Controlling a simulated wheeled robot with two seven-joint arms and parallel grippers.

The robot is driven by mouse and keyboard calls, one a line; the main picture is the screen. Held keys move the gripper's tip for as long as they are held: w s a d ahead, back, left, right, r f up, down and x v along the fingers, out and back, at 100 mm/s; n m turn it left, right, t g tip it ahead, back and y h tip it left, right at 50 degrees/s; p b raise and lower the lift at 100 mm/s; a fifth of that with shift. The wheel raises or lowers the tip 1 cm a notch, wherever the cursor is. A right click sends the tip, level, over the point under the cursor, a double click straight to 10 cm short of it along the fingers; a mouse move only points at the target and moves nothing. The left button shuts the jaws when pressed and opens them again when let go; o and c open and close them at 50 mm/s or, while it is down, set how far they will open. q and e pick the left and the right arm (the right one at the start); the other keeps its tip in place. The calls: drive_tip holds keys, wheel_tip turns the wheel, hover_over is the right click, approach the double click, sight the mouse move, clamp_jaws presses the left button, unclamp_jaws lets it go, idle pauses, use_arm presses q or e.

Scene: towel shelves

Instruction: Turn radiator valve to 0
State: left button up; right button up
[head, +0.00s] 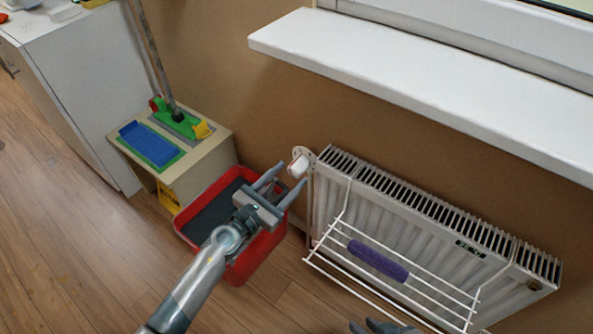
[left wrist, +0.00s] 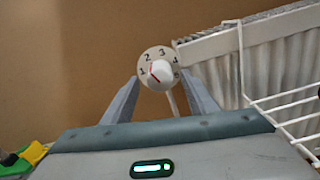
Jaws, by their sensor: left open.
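The radiator valve is a white knob (head: 299,164) on a round dial at the radiator's upper left corner. In the left wrist view the knob (left wrist: 161,73) shows a dial numbered 1 to 5, with a red mark on its left side near 1 and 2. My left gripper (head: 290,174) is open and empty, its fingers pointing at the knob. In the left wrist view the knob appears between and just beyond the fingertips; contact cannot be told. My right gripper (head: 376,326) shows only as dark finger parts at the bottom edge.
The white radiator (head: 420,220) carries a wire rack (head: 335,262) with a purple rolled towel (head: 378,261). A white windowsill (head: 420,85) juts out above. A red bin (head: 262,252) stands below my left gripper. A small cabinet (head: 205,165) with cleaning tools is left.

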sight(292, 173)
use_arm(q)
drive_tip(key=x, duration=0.2)
drive_tip(key=shift+w+d, duration=0.2)
drive_tip(key=shift+w, duration=0.1)
drive_tip(key=shift+w+d, duration=0.1)
use_arm(e)
drive_tip(key=shift+a+r, duration=0.15)
drive_tip(key=shift+a, duration=0.2)
drive_tip(key=shift+s, duration=0.2)
use_arm(q)
drive_tip(key=c, duration=1.1)
drive_tip(key=shift+o, duration=0.2)
use_arm(e)
drive_tip(key=shift+w+d, duration=0.2)
drive_tip(key=shift+d, duration=0.05)
use_arm(q)
drive_tip(key=shift+n, duration=0.3)
use_arm(e)
drive_tip(key=shift+w+r, duration=0.1)
drive_tip(key=shift+w, duration=0.2)
